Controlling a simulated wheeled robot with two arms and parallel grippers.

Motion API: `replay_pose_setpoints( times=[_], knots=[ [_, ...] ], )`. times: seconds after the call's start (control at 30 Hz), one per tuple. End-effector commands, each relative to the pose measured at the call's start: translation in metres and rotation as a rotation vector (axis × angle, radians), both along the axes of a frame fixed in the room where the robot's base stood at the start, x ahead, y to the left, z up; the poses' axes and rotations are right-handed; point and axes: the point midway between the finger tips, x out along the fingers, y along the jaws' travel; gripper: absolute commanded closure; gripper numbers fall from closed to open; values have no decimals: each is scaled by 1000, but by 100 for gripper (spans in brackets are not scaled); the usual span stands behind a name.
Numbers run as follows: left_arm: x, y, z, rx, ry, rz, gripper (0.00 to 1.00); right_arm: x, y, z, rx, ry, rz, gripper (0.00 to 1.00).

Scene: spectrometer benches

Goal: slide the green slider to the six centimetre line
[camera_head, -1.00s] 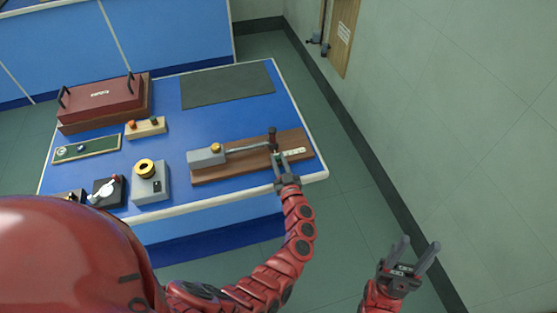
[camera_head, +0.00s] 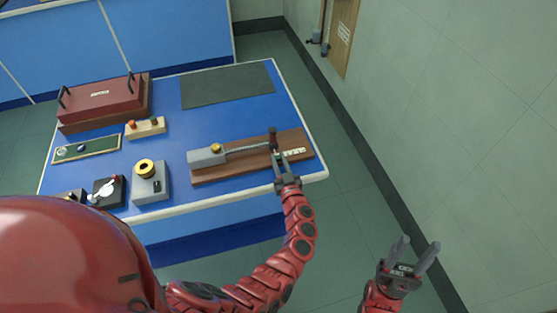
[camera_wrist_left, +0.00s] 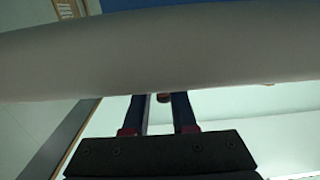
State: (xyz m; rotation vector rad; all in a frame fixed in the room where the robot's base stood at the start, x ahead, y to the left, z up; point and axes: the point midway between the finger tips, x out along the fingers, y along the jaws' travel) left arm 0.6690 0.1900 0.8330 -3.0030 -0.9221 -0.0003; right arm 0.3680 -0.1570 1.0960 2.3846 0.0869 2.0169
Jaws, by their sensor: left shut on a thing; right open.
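In the head view a wooden board (camera_head: 212,174) lies along the table's near right side. It carries a grey block (camera_head: 207,156), a coil spring (camera_head: 248,147) and a pale scale strip (camera_head: 294,153). A dark reddish upright handle (camera_head: 272,137) stands at the spring's right end. My left gripper (camera_head: 278,162) is there, shut on the handle, with a small greenish patch, likely the slider, between its fingers. The scale lines are too small to read. In the left wrist view the fingers (camera_wrist_left: 160,113) stand below a large pale bar. My right gripper (camera_head: 414,252) is open and empty, off the table.
To the left stand a grey box with a brass ring (camera_head: 150,181), a black dial box (camera_head: 107,191), a wooden block with knobs (camera_head: 146,127), a green panel (camera_head: 98,148) and a dark red case (camera_head: 102,100). A dark mat (camera_head: 227,86) lies at the back.

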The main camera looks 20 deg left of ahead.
Motion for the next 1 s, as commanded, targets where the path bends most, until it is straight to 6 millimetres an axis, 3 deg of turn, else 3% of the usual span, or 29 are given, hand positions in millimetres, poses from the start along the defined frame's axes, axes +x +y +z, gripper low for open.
replay_pose_setpoints(
  times=[0.43,0.83,0.87,1.0],
  knots=[
    [31,-45,-2,-3,3,-4,100,0,0,-4,0,0,0,50],
    [32,-50,-1,-2,1,-4,100,0,0,-4,0,0,0,50],
    [32,-50,-1,-1,2,-4,72,0,0,-4,0,0,0,50],
    [33,-50,0,-1,1,-3,46,0,0,-4,0,0,0,50]
  ],
)
